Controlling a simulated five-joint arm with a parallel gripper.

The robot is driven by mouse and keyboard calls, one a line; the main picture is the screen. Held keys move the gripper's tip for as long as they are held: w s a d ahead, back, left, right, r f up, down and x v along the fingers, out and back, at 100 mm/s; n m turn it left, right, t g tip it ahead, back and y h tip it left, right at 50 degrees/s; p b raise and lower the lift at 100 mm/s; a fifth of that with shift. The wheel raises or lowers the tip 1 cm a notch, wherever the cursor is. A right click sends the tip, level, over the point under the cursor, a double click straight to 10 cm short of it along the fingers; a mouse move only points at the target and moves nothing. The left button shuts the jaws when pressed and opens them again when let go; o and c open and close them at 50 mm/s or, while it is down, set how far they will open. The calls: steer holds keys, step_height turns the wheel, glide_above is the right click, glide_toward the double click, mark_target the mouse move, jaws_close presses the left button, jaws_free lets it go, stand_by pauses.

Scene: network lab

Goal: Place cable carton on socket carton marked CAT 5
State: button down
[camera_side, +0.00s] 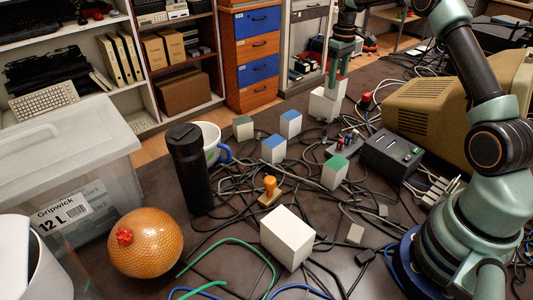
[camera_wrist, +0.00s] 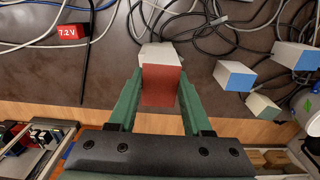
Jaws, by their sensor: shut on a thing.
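My gripper (camera_side: 338,82) points down at the back of the table. It is shut on a small carton with a red face (camera_wrist: 162,85), which shows between the green fingers in the wrist view. In the side view the fingers mostly hide this carton. A white carton (camera_side: 323,105) stands right below; its edge (camera_wrist: 158,53) shows past the red face. I cannot tell whether the two touch. Another larger white carton (camera_side: 288,238) stands at the front. No CAT 5 marking is readable on either.
Small blue-topped cartons (camera_side: 274,149) and green-topped ones (camera_side: 335,172) stand among tangled cables. A wooden stamp (camera_side: 270,190), black bottle (camera_side: 190,168), mug (camera_side: 208,140) and grey box (camera_side: 391,153) are nearby.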

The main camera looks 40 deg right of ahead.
steer(key=shift+f, duration=0.15)
steer(key=shift+c, duration=1.7)
jaws_free()
step_height(320, 180, up, 12)
steer(key=s+a+r+t, duration=0.1)
steer(key=s+a+r, duration=0.1)
steer(key=a+r, duration=0.45)
steer(key=s+a+t, duration=0.3)
steer(key=s+a, duration=0.9)
steer(key=a, duration=0.3)
steer(key=s+a+f+t, duration=0.1)
steer(key=s+a+f, duration=0.2)
steer(key=s+f, duration=0.2)
steer(key=shift+s+a+f+t, duration=0.25)
steer(key=shift+s+f+t, duration=0.05)
steer(key=shift+s, duration=0.4)
